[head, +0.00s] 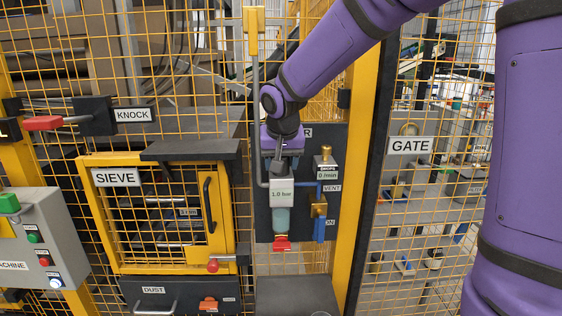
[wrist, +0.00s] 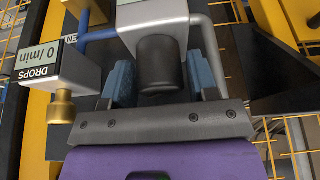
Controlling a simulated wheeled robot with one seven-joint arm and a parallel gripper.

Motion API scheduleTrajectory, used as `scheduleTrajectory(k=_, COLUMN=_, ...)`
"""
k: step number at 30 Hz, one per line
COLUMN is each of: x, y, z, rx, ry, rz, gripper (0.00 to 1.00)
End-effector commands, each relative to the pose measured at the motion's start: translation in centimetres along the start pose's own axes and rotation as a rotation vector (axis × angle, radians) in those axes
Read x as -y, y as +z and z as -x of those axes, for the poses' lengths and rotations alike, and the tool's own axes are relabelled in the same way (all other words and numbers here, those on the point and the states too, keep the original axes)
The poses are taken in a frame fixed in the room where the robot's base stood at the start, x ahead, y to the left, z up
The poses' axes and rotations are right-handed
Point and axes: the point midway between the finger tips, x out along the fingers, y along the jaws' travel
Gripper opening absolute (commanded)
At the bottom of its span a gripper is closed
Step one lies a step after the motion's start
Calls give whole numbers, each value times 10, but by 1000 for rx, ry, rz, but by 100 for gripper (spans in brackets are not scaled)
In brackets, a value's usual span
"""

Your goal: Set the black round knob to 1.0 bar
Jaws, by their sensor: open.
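The black round knob (wrist: 160,64) sits on a light grey regulator block (wrist: 150,18) in the wrist view. My gripper (wrist: 161,72) is open, one blue-grey finger on each side of the knob, with gaps between; it does not grip it. In the head view my gripper (head: 284,165) points down at the top of the regulator, and it mostly hides the knob there. The regulator's display (head: 281,194) reads 1.0 bar. A clear bowl (head: 281,218) with a red piece at its bottom hangs below.
Right of the regulator stand a drops unit (head: 326,170) reading 0 /min and a brass valve (head: 318,209) with a blue handle. A grey pipe (head: 257,110) rises on the left. The sieve door (head: 160,215) is further left. Yellow mesh fencing surrounds the panel.

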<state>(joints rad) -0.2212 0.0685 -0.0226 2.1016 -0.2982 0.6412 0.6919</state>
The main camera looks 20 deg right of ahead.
Motion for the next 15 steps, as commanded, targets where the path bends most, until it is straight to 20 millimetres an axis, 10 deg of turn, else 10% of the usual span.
scheduleTrajectory(k=15, x=0, y=-1, z=76, rx=-4, ry=-2, rz=-1, gripper=54)
